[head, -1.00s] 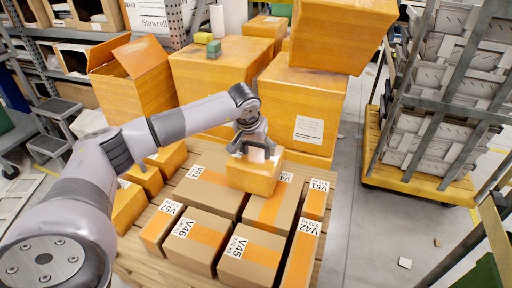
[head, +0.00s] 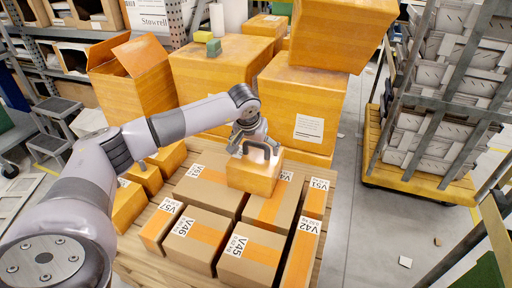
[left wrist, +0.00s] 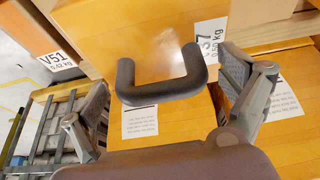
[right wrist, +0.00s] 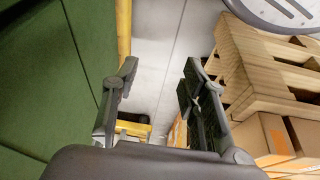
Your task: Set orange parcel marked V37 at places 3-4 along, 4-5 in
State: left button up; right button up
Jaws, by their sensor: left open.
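The orange parcel (head: 253,176) with a dark handle (head: 262,148) on its top rests on brown cartons on the pallet. In the left wrist view the handle (left wrist: 160,95) shows over the parcel's orange top, and a partly hidden label (left wrist: 211,36) ends in 7. My left gripper (head: 249,143) is open just above the parcel, its fingers apart on either side of the handle and not closed on it. My right gripper (right wrist: 160,85) is open and empty, over the floor to the side of the pallet.
Cartons marked V46 (head: 194,243), V45 (head: 248,256), V42 (head: 300,258), V51 (head: 316,201) and V57 (head: 157,227) stand packed on the wooden pallet (head: 142,262). Large orange boxes (head: 303,105) stand behind.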

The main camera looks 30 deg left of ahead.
pick_arm(q)
jog(key=p+v, duration=0.1)
jog(key=v, duration=0.5)
jog(key=shift+w, duration=0.15)
notch_tip(320, 180, up, 6)
jog(key=p, duration=0.1)
send_over(254, 160)
jog(key=s, duration=0.3)
jog(key=shift+w+d+r, duration=0.15)
jog(key=shift+d, duration=0.15)
pick_arm(e)
jog(key=x, duration=0.3)
jog(key=shift+w+a, duration=0.1)
jog(key=shift+w, duration=0.1)
